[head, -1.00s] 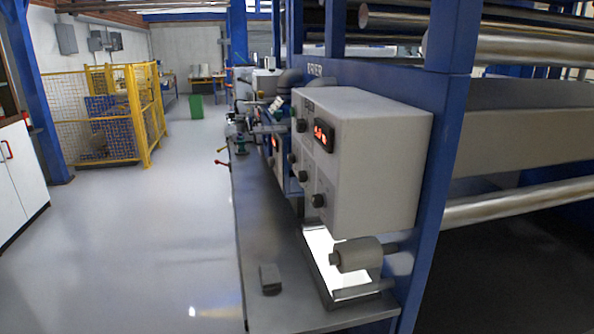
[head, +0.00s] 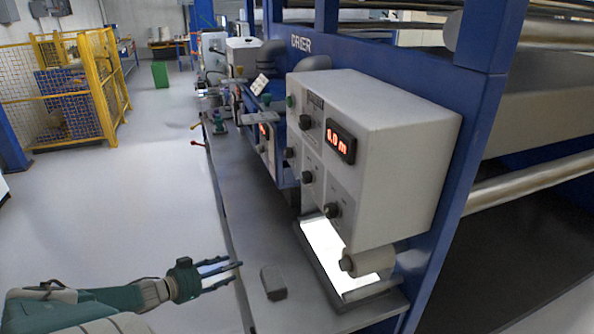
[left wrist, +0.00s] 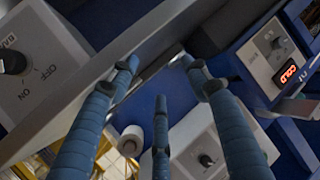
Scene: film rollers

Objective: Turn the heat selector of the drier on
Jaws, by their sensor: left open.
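In the head view a blue beam (head: 392,62) is marked DRIER. Beneath it a smaller control box (head: 262,142) with a red display is partly hidden behind a large grey control box (head: 400,130) with several dark knobs and a red readout. In the left wrist view a grey panel (left wrist: 255,68) has a red display reading COLD and a dark knob (left wrist: 277,44) above it; this may be the heat selector. My left gripper (head: 238,273) is open and empty, low at the left, apart from both boxes. Its blue fingers show in the left wrist view (left wrist: 160,75). My right gripper is out of view.
A long grey bench (head: 222,190) runs along the machine. A lit tray (head: 335,249) with a roller sits under the large box. The left wrist view also shows an OFF/ON knob (left wrist: 12,62).

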